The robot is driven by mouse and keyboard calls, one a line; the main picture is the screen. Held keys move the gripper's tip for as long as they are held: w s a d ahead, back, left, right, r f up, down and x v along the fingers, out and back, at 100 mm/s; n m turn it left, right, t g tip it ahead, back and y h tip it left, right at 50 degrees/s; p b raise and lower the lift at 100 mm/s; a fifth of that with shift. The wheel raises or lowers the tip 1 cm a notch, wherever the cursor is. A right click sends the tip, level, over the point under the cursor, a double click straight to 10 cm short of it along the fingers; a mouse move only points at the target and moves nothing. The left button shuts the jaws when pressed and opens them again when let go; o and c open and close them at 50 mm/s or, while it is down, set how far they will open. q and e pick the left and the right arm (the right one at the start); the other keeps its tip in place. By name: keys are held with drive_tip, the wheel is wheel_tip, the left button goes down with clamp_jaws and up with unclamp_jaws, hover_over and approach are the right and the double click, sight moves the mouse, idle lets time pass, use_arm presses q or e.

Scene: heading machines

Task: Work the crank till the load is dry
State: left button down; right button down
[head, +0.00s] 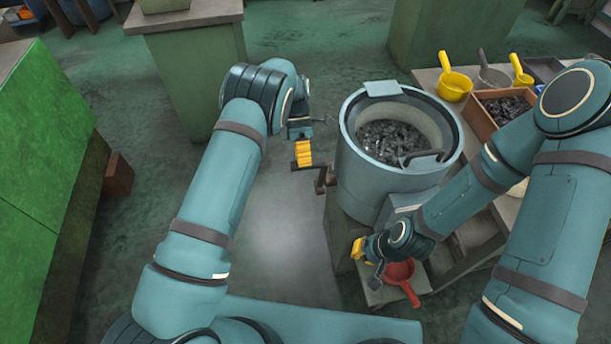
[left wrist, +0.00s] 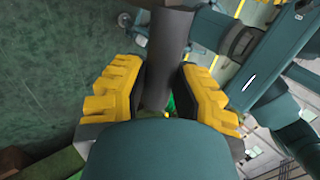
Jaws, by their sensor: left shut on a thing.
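The grey-blue drum (head: 378,184) stands right of centre in the head view, open at the top. A load of dark, shiny small metal pieces (head: 391,141) lies inside it; I cannot tell whether it is wet. The crank (head: 322,178) sticks out from the drum's left side. My left gripper (head: 303,153) is at this crank, shut on its handle, which shows as a dark bar (left wrist: 170,45) between the yellow fingers in the left wrist view. My right gripper (head: 358,249) is low in front of the drum; its opening is unclear.
A red scoop (head: 401,277) lies beside my right gripper. At right, a bench carries yellow scoops (head: 454,84), a grey scoop (head: 490,76) and a brown box of dark pieces (head: 503,108). A green cabinet (head: 45,130) stands at left.

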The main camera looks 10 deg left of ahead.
use_arm(q)
drive_tip(key=shift+w+a+f+b, duration=0.25)
drive_tip(key=shift+w+b, duration=0.1)
drive_tip(key=shift+w, duration=0.3)
drive_tip(key=shift+w+a+f+b, duration=0.1)
drive_tip(key=shift+w+a+b, duration=0.15)
drive_tip(key=shift+w, duration=0.35)
drive_tip(key=c, duration=1)
unclamp_jaws()
drive_tip(key=o, duration=0.3)
drive_tip(key=shift+w, duration=0.15)
drive_tip(key=shift+r, duration=0.15)
drive_tip(key=shift+v, duration=3.65)
